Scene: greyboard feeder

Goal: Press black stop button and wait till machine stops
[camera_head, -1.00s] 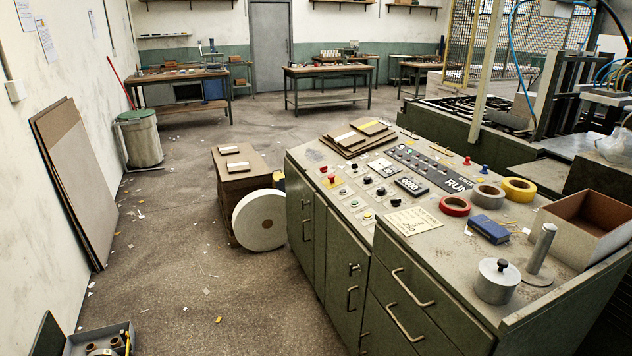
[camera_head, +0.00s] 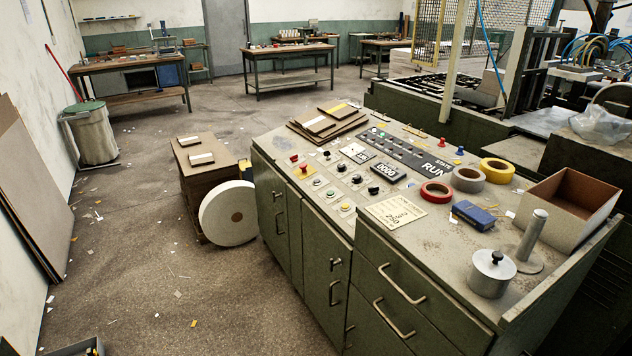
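The green control cabinet (camera_head: 345,255) stands at centre right with a sloped button panel on its top. Small black buttons or knobs are on the panel, among them one (camera_head: 357,178) mid-panel and one (camera_head: 373,190) closer to the counter; I cannot read which is the stop button. The dark state display (camera_head: 437,168) reads "RUN". The machine (camera_head: 450,105) stands behind the cabinet. Neither of my grippers is in view.
Tape rolls (camera_head: 468,179), a blue box (camera_head: 474,214), an open cardboard box (camera_head: 567,205), a metal pot (camera_head: 491,272) and a spindle (camera_head: 531,241) crowd the cabinet's right top. A white roll (camera_head: 229,213) leans by a board stack (camera_head: 205,170).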

